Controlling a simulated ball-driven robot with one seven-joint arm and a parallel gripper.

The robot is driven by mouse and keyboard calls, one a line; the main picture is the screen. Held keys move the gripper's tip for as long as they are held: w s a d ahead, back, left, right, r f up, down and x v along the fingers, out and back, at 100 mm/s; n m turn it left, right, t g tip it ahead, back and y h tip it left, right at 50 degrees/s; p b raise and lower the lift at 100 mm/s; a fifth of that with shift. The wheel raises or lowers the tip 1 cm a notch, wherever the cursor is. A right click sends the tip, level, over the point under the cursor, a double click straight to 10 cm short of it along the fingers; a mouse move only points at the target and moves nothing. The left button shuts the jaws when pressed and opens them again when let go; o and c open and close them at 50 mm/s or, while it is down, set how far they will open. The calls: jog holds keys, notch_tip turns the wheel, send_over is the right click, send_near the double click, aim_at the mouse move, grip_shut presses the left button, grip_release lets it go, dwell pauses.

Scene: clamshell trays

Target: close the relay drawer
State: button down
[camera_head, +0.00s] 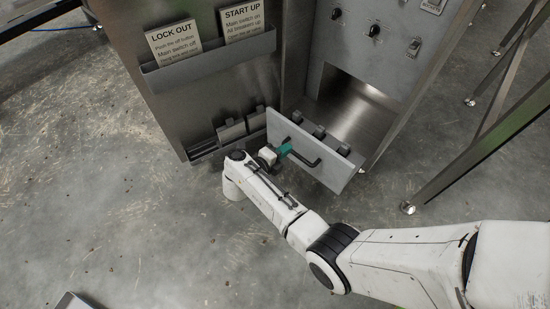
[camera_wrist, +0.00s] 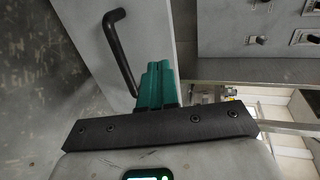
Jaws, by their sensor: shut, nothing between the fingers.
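The relay drawer stands pulled out of the cabinet, its pale grey front (camera_head: 337,173) facing me. A black bar handle (camera_head: 305,160) is on that front, and several black relay-like blocks (camera_head: 319,131) show just behind its top edge. My gripper (camera_head: 287,149) has teal fingers, shut and empty, at the left part of the drawer front beside the handle. In the wrist view the shut fingers (camera_wrist: 158,72) point at the drawer front (camera_wrist: 82,32), just right of the handle (camera_wrist: 122,52). I cannot tell whether the fingertips touch the front.
The metal cabinet (camera_head: 395,65) has an open bay (camera_head: 358,105) behind the drawer and switches above it. Left of it, an opened door panel (camera_head: 205,95) carries a lock out card (camera_head: 174,41) and a start up card (camera_head: 246,20). Metal legs stand at right.

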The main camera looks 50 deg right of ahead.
aim_at(303, 136)
jog(key=x, duration=0.1)
jog(key=b+x, duration=0.1)
jog(key=x, duration=0.3)
jog(key=shift+d+r+b, duration=0.3)
jog(key=shift+b, duration=0.05)
jog(key=shift+d+r, duration=0.1)
jog(key=shift+d, duration=0.4)
